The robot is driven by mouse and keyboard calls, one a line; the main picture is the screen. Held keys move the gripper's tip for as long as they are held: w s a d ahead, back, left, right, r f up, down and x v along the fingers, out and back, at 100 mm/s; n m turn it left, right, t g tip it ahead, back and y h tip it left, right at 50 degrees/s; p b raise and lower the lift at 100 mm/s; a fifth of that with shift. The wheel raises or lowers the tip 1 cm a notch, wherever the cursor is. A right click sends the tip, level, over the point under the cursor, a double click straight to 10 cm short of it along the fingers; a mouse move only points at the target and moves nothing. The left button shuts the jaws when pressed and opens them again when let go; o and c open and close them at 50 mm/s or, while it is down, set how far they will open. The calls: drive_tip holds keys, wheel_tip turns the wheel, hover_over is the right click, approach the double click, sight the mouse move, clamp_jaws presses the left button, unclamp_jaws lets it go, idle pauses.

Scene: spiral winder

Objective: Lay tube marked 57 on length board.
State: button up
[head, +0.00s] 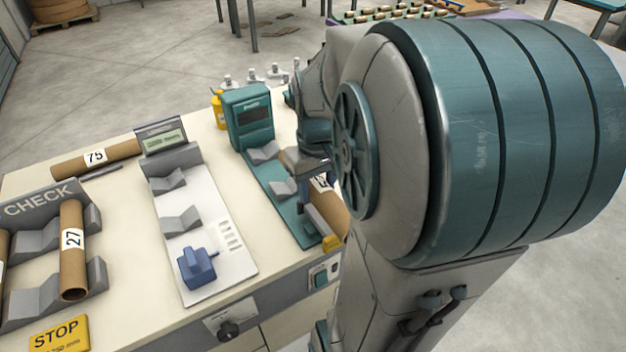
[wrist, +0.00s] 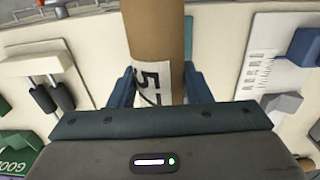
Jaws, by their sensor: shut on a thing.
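The tube marked 57 (wrist: 157,40) is brown cardboard with a white label and lies between my gripper's blue fingers (wrist: 157,90) in the wrist view. My gripper (head: 306,190) is shut on it. In the head view the tube (head: 328,212) is mostly hidden behind my arm, beside the teal stand; I cannot tell if it touches the stand. The length board (head: 223,238) is white with grey V-rests, a blue block (head: 196,267) and a display (head: 162,138). It stands left of my gripper, its rests empty. It also shows at right in the wrist view (wrist: 259,80).
The teal stand (head: 284,203) has a display housing (head: 248,117) and V-rests. Tube 27 (head: 73,250) lies on the CHECK rack (head: 40,204). Tube 75 (head: 97,158) lies behind. A yellow STOP sign (head: 58,335) is at the front left. A green GOOD tray (wrist: 18,150) shows at left in the wrist view.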

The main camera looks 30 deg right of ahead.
sight(318, 181)
drive_tip(key=shift+r+p, duration=2.7)
drive_tip(key=shift+r, duration=0.85)
